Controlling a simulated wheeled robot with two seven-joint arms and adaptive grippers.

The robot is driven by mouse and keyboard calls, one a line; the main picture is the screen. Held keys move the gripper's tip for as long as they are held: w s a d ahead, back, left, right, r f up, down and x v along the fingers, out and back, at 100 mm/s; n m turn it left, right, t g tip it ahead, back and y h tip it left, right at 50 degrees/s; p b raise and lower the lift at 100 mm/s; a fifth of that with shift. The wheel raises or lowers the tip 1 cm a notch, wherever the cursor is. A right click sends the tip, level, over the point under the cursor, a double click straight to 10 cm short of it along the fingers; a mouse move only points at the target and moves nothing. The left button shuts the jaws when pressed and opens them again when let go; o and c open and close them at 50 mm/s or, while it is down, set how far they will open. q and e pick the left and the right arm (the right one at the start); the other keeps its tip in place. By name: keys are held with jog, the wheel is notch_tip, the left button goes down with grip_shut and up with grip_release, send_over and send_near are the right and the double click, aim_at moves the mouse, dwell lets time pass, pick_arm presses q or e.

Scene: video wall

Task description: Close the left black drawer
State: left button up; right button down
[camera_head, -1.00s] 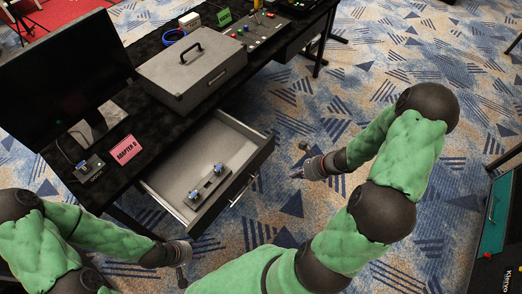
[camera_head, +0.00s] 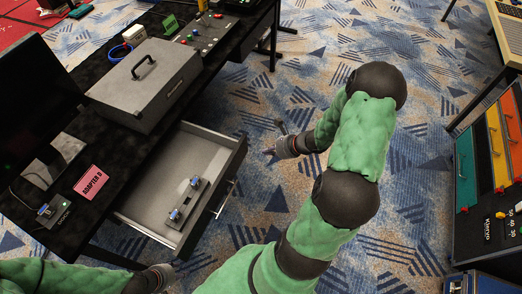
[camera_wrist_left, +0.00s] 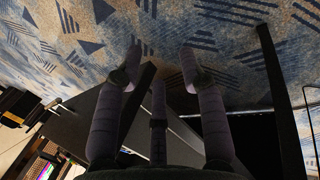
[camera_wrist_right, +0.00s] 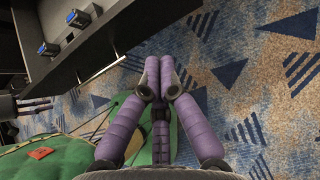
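The black drawer (camera_head: 236,168) is pulled out of the black desk in the head view. Its front has a silver handle, and its light grey inside holds a small dark piece with blue parts (camera_head: 186,200). My right gripper (camera_head: 276,147) is out in front of the drawer's far end, apart from it. In the right wrist view its fingers (camera_wrist_right: 160,75) are together with nothing between them, and the drawer (camera_wrist_right: 100,42) shows at upper left. My left gripper (camera_head: 170,274) is low beside the drawer's near corner; contact is unclear. Its fingers (camera_wrist_left: 160,60) are spread and empty.
The desk bears a monitor (camera_head: 32,95), a grey case (camera_head: 145,85), a pink "ADAPTER D" sign (camera_head: 92,181) and a control panel (camera_head: 208,30). A cabinet with coloured panels (camera_head: 495,145) stands at the right.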

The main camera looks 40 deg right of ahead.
aim_at(239, 152)
jog(key=b+x, duration=0.1)
jog(key=x, duration=0.2)
jog(key=w+r+b+x, duration=0.1)
jog(key=b+x, duration=0.1)
jog(key=x, duration=0.2)
jog(key=r+b+x, duration=0.1)
jog(key=x, duration=0.3)
jog(key=shift+w+a+f+b, duration=0.1)
jog(key=shift+w+a+b, duration=0.2)
jog(key=shift+w+a, duration=0.1)
jog(key=shift+w, duration=0.1)
